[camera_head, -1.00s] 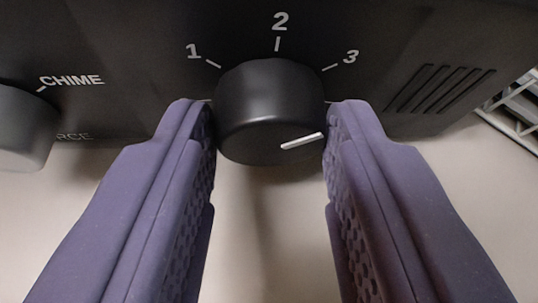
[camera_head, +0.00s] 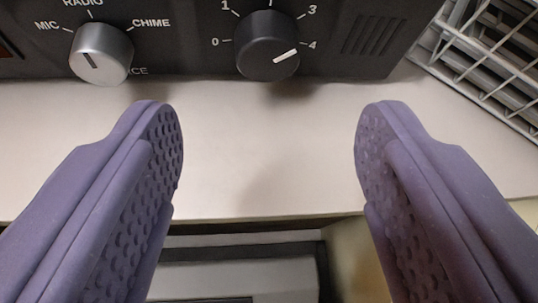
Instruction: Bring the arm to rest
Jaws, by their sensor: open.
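My gripper (camera_head: 268,125) has two purple fingers with dimpled pads, spread wide apart and empty. It is over the pale console top, in front of a black panel (camera_head: 190,40). A black knob (camera_head: 267,47) with a white pointer line sits on the panel, beyond and between the fingertips, apart from them. Its pointer lies to the right, a little below the mark 4. The marks 0, 1, 3 and 4 show around it; the top of its scale is cut off by the picture edge.
A silver knob (camera_head: 101,54) marked MIC, RADIO and CHIME is at the panel's left. The pale surface (camera_head: 265,150) between is clear. Below its front edge is a grey, recessed part (camera_head: 240,270).

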